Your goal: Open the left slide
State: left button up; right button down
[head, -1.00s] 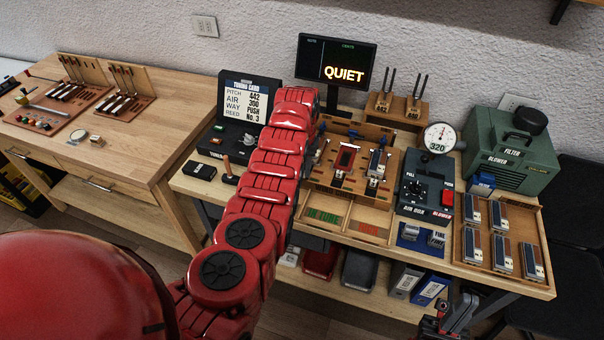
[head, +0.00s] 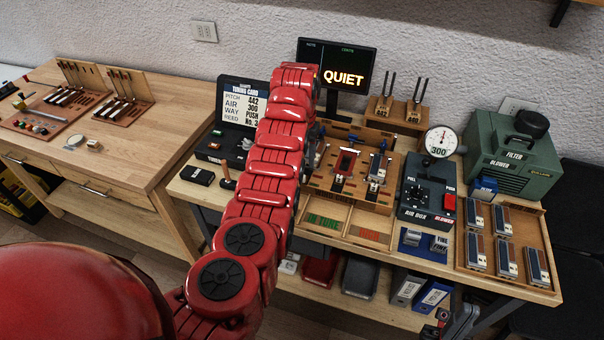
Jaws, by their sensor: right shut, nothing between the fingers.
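The wooden reed bench (head: 328,193) stands in the middle of the table. I cannot tell which part is the left slide; my left arm covers the bench's left edge. That red arm reaches up to the bench, and its gripper is hidden behind its links. My right gripper (head: 441,318) is shut and empty, low at the bottom edge, below the table's front and well away from the bench.
An air box (head: 426,199) with a dial and a gauge (head: 440,141) reading 300 stands right of the bench. The monitor (head: 337,65) reads QUIET. A tray (head: 541,281) of several reed blocks lies at the right. Bins and binders sit on the lower shelf.

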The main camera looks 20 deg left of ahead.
pick_arm(q)
notch_tip(320, 180, up, 11)
jog(key=b, duration=0.1)
jog(key=shift+f, duration=0.15)
dwell(0.5)
